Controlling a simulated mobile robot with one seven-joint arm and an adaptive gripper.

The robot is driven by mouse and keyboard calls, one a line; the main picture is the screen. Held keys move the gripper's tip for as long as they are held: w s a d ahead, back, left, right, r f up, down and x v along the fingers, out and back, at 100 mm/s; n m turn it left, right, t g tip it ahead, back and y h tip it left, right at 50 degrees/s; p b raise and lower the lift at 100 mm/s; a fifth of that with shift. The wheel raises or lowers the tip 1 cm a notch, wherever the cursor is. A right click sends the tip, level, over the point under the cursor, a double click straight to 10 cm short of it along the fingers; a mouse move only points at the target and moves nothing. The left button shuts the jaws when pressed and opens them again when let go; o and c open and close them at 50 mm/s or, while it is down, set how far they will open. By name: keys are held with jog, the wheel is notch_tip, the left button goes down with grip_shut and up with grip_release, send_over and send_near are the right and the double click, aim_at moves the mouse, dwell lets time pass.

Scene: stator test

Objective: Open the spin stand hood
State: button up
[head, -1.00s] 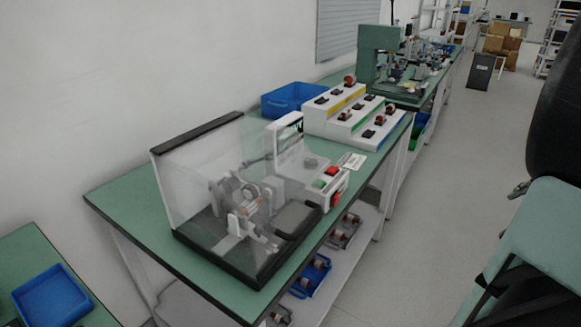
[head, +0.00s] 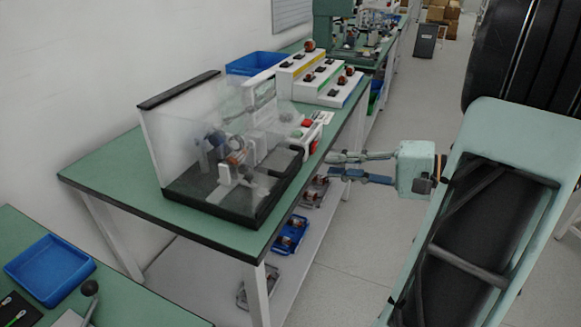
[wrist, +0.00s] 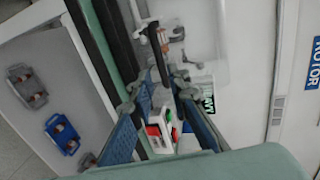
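The spin stand hood (head: 165,135) is a clear box with a black strip along its top left edge and a black lower rim (head: 240,212). It stands down over the spin stand's mechanism (head: 232,158) on the green bench. A white control box (head: 305,130) with red and green buttons sits beside it. My gripper (head: 330,161) is open and empty, just right of the hood's front right corner, apart from it as far as I can tell. In the wrist view my gripper's fingers (wrist: 157,92) are spread, with the hood's black rim (wrist: 122,40) beyond them.
A stepped white rack (head: 318,78) and a blue bin (head: 255,63) stand behind on the green bench (head: 110,165). Trays with parts lie on the lower shelf (head: 310,255). A blue tray (head: 50,270) is at lower left.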

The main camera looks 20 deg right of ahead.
aim_at(297, 163)
jog(key=b+x, duration=0.1)
jog(key=x, duration=0.9)
jog(key=shift+w+a, duration=0.1)
jog(key=shift+w, duration=0.1)
grip_shut()
